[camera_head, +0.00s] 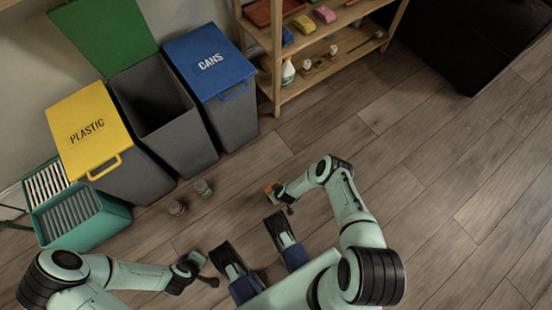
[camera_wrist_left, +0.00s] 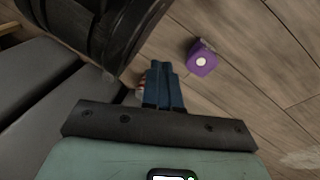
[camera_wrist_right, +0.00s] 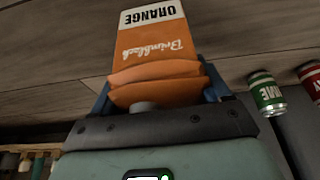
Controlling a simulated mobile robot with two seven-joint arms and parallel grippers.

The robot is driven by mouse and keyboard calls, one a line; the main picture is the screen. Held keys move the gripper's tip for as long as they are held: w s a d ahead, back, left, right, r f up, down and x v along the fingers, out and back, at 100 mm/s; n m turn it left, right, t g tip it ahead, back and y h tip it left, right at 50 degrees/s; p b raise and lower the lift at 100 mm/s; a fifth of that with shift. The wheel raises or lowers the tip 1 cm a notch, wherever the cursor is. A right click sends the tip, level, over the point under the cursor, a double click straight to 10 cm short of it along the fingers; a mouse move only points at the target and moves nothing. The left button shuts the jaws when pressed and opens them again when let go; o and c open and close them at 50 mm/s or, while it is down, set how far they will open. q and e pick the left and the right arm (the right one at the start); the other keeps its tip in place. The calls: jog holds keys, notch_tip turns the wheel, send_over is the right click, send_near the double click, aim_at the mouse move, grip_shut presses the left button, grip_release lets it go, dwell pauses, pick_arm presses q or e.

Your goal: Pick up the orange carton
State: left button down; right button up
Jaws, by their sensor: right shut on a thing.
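The orange carton (camera_wrist_right: 148,50) is orange with a white band reading "ORANGE". My right gripper (camera_wrist_right: 158,92) is shut on it, with blue fingers on both sides of its folded end. In the head view a small orange part of the carton (camera_head: 270,188) shows at my right gripper (camera_head: 277,192). I cannot tell whether the carton touches the floor. My left gripper (camera_head: 196,264) is low at the left, apart from the carton. In the left wrist view its fingers (camera_wrist_left: 165,84) lie together with nothing seen between them.
Two cans, one red (camera_head: 177,208) and one green (camera_wrist_right: 266,95), stand on the floor by the yellow-lidded (camera_head: 85,130), open green-lidded (camera_head: 155,100) and blue-lidded (camera_head: 210,62) bins. A teal crate (camera_head: 85,228) is left. A purple carton (camera_wrist_left: 202,60) is on the floor. Floor at right is clear.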

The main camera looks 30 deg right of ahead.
pick_arm(q)
notch_tip(320, 180, up, 4)
jog(key=w+r+t+p, duration=0.1)
jog(key=w+p, duration=0.1)
jog(key=w, duration=0.1)
pick_arm(e)
notch_tip(320, 180, up, 6)
jog(key=shift+w, duration=0.1)
pick_arm(q)
jog(key=s+d+r+g+h+p, duration=0.1)
jog(key=s+d+r+g+p, duration=0.1)
jog(key=s, duration=0.5)
jog(key=shift+d+r+m+p, duration=0.45)
jog(key=shift+d+p, duration=0.35)
jog(key=shift+d, duration=0.25)
pick_arm(e)
notch_tip(320, 180, up, 10)
jog(key=shift+f, duration=0.2)
